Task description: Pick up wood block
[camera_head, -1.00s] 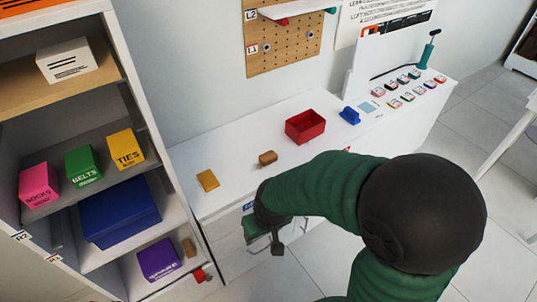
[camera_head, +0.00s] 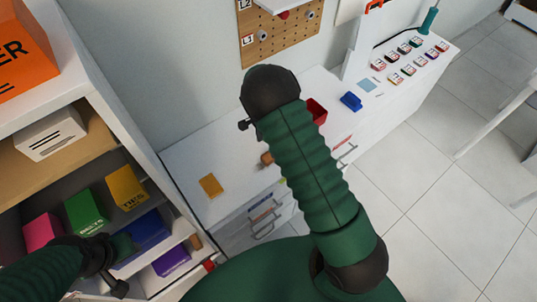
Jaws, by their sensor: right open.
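A small brown block (camera_head: 267,158) lies on the white counter, partly covered by my right arm. A second brown block (camera_head: 195,242) sits on the low wardrobe shelf; I cannot tell which one is the wood block. My right arm stretches up over the counter, its dark wrist above the blocks; its gripper (camera_head: 245,125) is mostly hidden behind the wrist, open, with nothing seen in it. It appears apart from the counter block. My left gripper (camera_head: 119,250) is low at the left, in front of the shelves; its jaws are unclear.
A yellow-tan block (camera_head: 210,185), a red bin (camera_head: 317,110) and a blue item (camera_head: 351,101) are on the counter. The wardrobe holds pink, green (camera_head: 86,212) and yellow boxes (camera_head: 127,187), a blue bin (camera_head: 150,230) and a purple box (camera_head: 171,261). A pegboard (camera_head: 285,38) hangs behind.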

